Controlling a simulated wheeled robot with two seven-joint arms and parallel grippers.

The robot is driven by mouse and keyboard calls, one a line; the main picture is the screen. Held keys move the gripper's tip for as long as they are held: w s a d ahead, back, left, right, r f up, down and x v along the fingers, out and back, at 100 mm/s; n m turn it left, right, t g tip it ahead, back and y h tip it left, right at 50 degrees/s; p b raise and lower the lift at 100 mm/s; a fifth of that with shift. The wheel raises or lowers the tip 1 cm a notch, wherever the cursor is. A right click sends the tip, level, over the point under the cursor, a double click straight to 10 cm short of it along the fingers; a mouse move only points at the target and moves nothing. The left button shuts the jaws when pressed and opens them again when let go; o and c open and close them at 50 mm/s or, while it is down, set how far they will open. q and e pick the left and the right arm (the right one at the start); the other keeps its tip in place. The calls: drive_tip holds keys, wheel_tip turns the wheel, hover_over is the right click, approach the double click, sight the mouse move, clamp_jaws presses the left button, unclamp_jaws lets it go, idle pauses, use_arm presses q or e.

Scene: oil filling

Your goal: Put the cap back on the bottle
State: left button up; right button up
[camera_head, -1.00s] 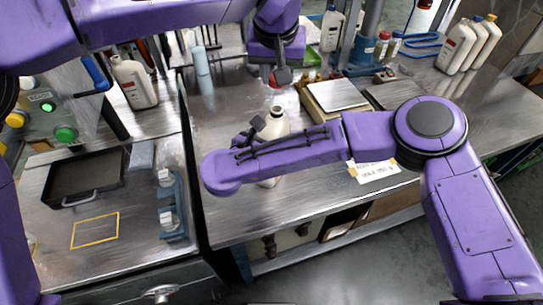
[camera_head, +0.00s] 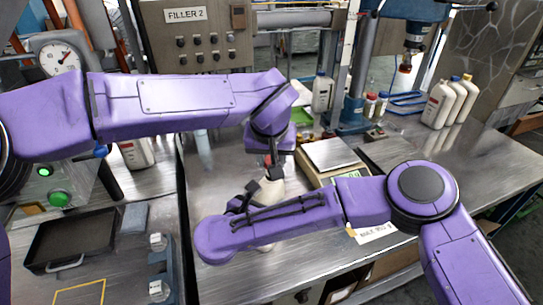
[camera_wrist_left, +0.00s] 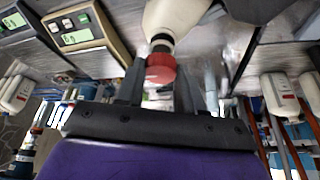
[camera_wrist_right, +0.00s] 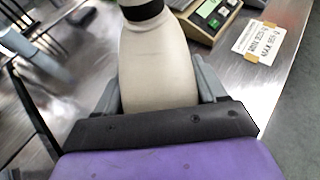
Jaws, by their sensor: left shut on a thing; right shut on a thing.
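The red cap (camera_wrist_left: 160,70) is between the fingers of my left gripper (camera_wrist_left: 168,90), which is shut on it. In the head view this gripper (camera_head: 269,160) points down from above the bottle. The white bottle (camera_wrist_right: 155,70) stands upright in my right gripper (camera_wrist_right: 155,98), which is shut around its body. In the head view the bottle (camera_head: 272,190) is largely hidden by my right arm and left gripper. In the left wrist view the bottle's neck is right by the cap; whether they touch or the cap is seated, I cannot tell.
A scale (camera_head: 331,154) stands just right of the bottle, with a paper label (camera_head: 376,232) in front. Several white bottles (camera_head: 440,104) stand at the back right beside a blue press stand (camera_head: 352,116). A dark tray (camera_head: 72,240) lies at the left.

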use_arm(q)
drive_tip(key=shift+f, duration=0.9)
drive_tip(key=shift+f, duration=0.6)
use_arm(e)
clamp_jaws()
use_arm(q)
drive_tip(key=m+h, duration=0.1)
drive_tip(key=m, duration=0.2)
drive_tip(key=shift+a, duration=0.15)
use_arm(e)
drive_tip(key=shift+f, duration=0.1)
use_arm(q)
drive_tip(key=o, duration=1)
drive_tip(key=shift+r, duration=0.1)
drive_tip(key=shift+r, duration=2.2)
